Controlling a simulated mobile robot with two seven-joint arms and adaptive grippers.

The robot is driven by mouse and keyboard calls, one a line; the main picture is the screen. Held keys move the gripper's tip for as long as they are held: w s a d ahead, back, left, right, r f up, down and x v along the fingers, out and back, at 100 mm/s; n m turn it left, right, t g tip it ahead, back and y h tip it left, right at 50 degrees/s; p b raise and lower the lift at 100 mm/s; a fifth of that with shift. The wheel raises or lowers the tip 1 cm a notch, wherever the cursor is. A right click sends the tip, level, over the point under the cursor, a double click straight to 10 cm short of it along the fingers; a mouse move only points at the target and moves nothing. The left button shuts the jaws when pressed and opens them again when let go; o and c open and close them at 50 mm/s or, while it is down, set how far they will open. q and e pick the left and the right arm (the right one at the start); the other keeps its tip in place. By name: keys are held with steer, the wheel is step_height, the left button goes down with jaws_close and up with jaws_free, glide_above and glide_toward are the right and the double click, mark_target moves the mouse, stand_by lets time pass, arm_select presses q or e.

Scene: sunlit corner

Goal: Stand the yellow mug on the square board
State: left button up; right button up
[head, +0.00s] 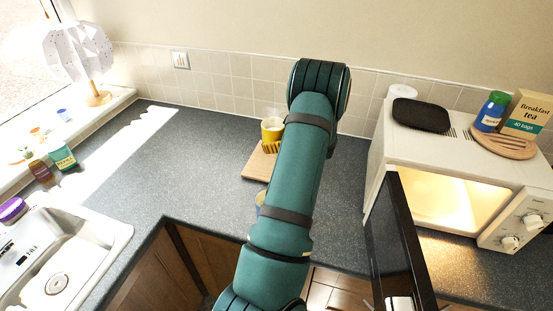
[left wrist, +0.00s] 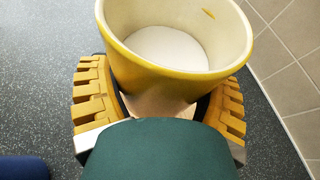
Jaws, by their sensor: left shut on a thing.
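The yellow mug (head: 272,126) is upright at the far end of the square wooden board (head: 257,166) in the head view. My left gripper (head: 270,146) is shut on it, with yellow fingers on either side. In the left wrist view the mug (left wrist: 175,62) fills the top middle, its pale inside empty, between the fingers of the gripper (left wrist: 160,98). My green arm hides the right part of the board. I cannot tell whether the mug's base touches the board. My right gripper is not in view.
The sink (head: 62,262) is at left. Jars (head: 62,156) stand near the sill. The counter left of the board is clear.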

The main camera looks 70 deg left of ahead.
arm_select(q)
step_height(320, 180, down, 9)
steer(key=shift+f, duration=0.1)
stand_by(0.4)
steer(key=o, duration=1.1)
steer(key=shift+f, duration=0.15)
steer(key=shift+o, duration=0.2)
steer(key=shift+r, duration=0.25)
steer(key=v, duration=1.2)
steer(key=shift+b, duration=0.35)
